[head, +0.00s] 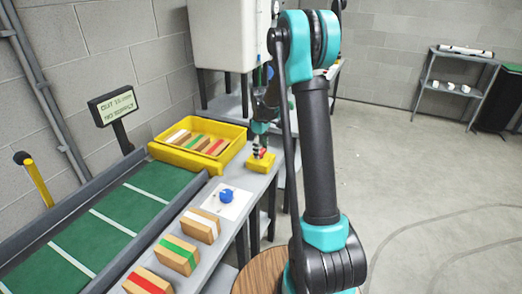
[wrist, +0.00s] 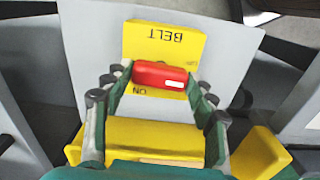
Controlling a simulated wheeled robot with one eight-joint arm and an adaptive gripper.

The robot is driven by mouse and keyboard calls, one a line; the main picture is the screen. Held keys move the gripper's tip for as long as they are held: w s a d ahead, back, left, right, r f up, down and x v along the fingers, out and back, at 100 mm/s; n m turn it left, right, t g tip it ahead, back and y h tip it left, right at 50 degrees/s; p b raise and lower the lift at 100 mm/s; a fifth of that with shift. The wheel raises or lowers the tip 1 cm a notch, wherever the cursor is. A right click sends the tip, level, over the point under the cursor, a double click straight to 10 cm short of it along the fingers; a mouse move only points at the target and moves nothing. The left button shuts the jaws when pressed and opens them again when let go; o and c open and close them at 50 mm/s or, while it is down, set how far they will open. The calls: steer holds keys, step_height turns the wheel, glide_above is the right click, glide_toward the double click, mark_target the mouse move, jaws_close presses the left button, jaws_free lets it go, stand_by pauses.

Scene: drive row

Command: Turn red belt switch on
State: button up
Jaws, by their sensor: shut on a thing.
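The red belt switch (wrist: 160,75) is a red bar with a white mark near its right end. It lies crosswise on a yellow box (wrist: 152,38) lettered BELT, with an ON label below it and small, unclear lettering to its upper right. My gripper (wrist: 156,82) is shut on the red switch, one finger at each end. In the head view, my gripper (head: 261,140) points down at the yellow box (head: 260,164) at the far right edge of the grey table. My fingers partly hide the switch there.
A yellow crate (head: 157,152) with several striped blocks stands left of the box. Nearer are a blue knob (head: 227,197) on a white plate, several striped blocks (head: 178,255) and a green belt (head: 105,230). A sign (head: 113,105) stands behind. The floor at right is clear.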

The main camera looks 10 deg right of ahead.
steer(key=m, duration=0.3)
steer(key=shift+m, duration=0.4)
steer(key=m, duration=0.4)
steer(key=shift+m, duration=0.3)
steer(key=m, duration=0.4)
steer(key=shift+m, duration=2.4)
steer(key=o, duration=1.2)
steer(key=shift+c, duration=0.2)
